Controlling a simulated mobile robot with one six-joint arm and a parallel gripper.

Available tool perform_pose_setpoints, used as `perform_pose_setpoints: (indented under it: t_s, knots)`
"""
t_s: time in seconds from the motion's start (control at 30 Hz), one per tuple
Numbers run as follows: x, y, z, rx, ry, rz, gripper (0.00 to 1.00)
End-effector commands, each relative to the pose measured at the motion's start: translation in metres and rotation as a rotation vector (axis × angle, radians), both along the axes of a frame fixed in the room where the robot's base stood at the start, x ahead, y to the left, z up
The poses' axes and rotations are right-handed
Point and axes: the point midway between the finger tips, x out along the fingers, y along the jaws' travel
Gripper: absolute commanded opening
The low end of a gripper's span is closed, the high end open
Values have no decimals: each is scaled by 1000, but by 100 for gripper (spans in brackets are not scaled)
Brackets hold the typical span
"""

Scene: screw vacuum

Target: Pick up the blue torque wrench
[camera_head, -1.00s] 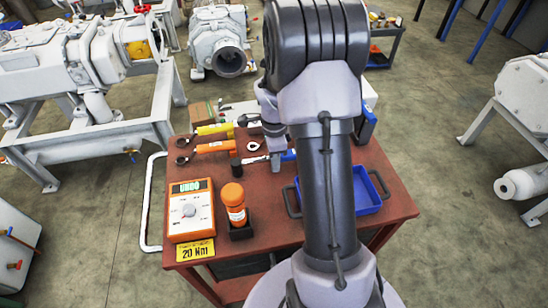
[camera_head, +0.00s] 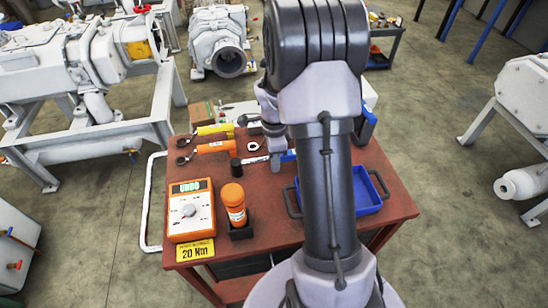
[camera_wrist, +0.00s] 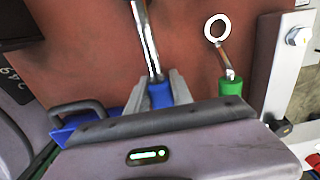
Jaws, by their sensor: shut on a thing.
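The blue torque wrench has a silver shaft and a blue handle (camera_wrist: 160,95). In the wrist view it lies between the two grey fingers of my gripper (camera_wrist: 162,88), which are shut on the handle. The shaft runs away from me toward the top of the picture. In the head view the wrench's silver shaft (camera_head: 255,160) shows over the red table (camera_head: 275,220). My gripper (camera_head: 275,160) is there at the handle, partly hidden by my arm. I cannot tell whether the wrench is clear of the table.
A green-handled wrench (camera_wrist: 229,87) lies to the right in the wrist view. In the head view, yellow (camera_head: 215,129) and orange (camera_head: 215,147) tools lie at the back left. An orange meter (camera_head: 190,210), an orange bottle (camera_head: 233,200) and a blue tray (camera_head: 370,190) stand nearer.

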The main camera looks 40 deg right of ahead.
Motion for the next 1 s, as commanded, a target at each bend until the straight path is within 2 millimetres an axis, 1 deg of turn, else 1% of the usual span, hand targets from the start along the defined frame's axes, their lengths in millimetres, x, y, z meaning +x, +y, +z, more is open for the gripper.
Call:
perform_pose_setpoints:
  t_s: [0.37,0.47,0.6,0.73,0.83,1.0]
  knots:
    - [0,0,2,0,-1,0,0]
    - [1,0,18,-2,-4,0,0]
    - [1,-1,58,-3,-4,0,0]
    - [1,0,86,-1,-3,0,0]
    - [1,0,98,-1,-2,0,0]
    - [0,0,101,0,-1,0,0]
